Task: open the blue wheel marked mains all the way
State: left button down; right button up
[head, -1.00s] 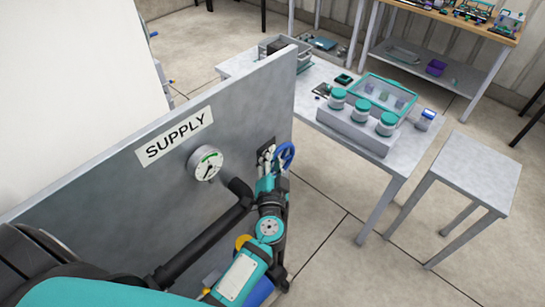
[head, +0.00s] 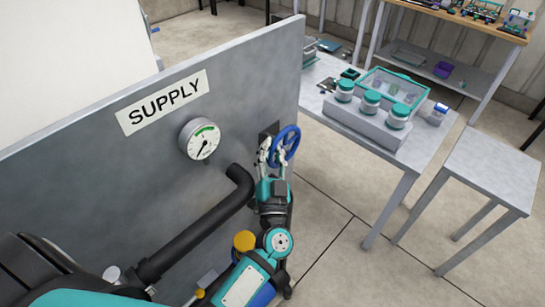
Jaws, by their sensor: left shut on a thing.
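The blue wheel (head: 287,143) stands out from the right part of the grey panel (head: 80,190). Its rim and spokes show, and no marking on it can be read. My left gripper (head: 274,152) is shut on the wheel's rim at its left side. The wheel's hub and mount are partly hidden behind the fingers. A round gauge (head: 199,139) with a green band sits on the panel to the left, its needle pointing to the lower left. My right gripper is out of view.
A SUPPLY label (head: 161,103) is on the panel above the gauge. A black pipe (head: 205,225) runs along the panel beside my left arm. To the right stand a table with teal-lidded jars (head: 371,101) and a small bare table (head: 482,172).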

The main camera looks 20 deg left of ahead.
pick_arm(q)
jog(key=shift+s+f+n+y+b, duration=0.1)
jog(key=shift+f+n+y+b, duration=0.4)
jog(key=shift+n+b, duration=0.3)
jog(key=shift+r, duration=0.1)
jog(key=c, duration=1.3)
grip_release()
jog(key=v, duration=1.2)
